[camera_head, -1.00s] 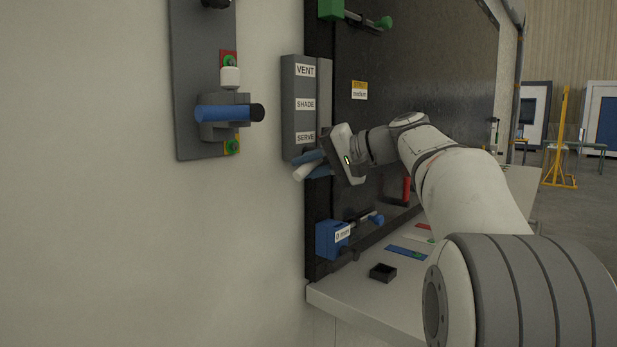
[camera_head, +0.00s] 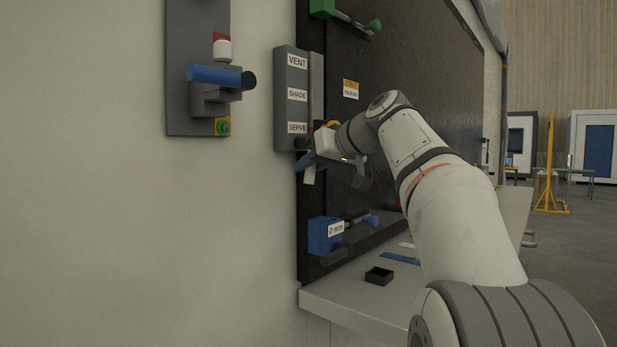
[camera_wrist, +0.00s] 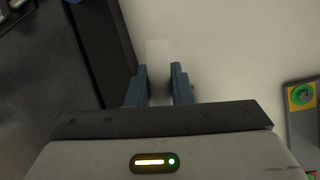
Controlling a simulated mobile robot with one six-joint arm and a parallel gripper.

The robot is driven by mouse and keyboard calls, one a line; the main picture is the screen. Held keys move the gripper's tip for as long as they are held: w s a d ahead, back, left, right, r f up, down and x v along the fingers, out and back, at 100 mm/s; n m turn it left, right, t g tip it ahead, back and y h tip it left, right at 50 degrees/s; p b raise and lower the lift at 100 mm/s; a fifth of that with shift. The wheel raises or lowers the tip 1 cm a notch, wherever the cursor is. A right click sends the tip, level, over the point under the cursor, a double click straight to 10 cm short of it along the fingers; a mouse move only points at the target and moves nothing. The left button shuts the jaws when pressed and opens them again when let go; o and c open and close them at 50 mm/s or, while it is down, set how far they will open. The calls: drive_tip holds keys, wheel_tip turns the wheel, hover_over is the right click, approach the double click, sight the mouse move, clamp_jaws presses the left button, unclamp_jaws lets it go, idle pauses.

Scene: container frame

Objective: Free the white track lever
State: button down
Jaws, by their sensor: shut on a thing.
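The white track lever (camera_wrist: 158,58) is a pale bar between the two blue-grey fingers of my gripper (camera_wrist: 159,85) in the wrist view. My gripper (camera_head: 309,164) is shut on it in the head view, at the bottom end of the grey track (camera_head: 291,75) labelled VENT, SHADE and SERVE. The lever's white end (camera_head: 309,177) shows just below the fingers, pointing down. The wrist and fingers hide the rest of the lever and how it meets the track.
A grey plate with a blue handle (camera_head: 213,74) is on the wall at left. A blue block clamp (camera_head: 323,236) labelled "0 mm" sits below my gripper. A small black tray (camera_head: 379,276) stands on the white shelf (camera_head: 340,299). A green clamp (camera_head: 322,8) is above.

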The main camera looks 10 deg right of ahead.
drive_tip(key=shift+w+d+f+n+t+h+b, duration=0.25)
drive_tip(key=shift+w+d+n+t+h+b, duration=0.2)
drive_tip(key=shift+n+b, duration=0.4)
drive_tip(key=shift+s, duration=0.1)
drive_tip(key=c, duration=1.3)
unclamp_jaws()
drive_tip(key=shift+r, duration=0.15)
drive_tip(key=v, duration=0.7)
drive_tip(key=shift+s, duration=0.35)
drive_tip(key=shift+d+r, duration=0.15)
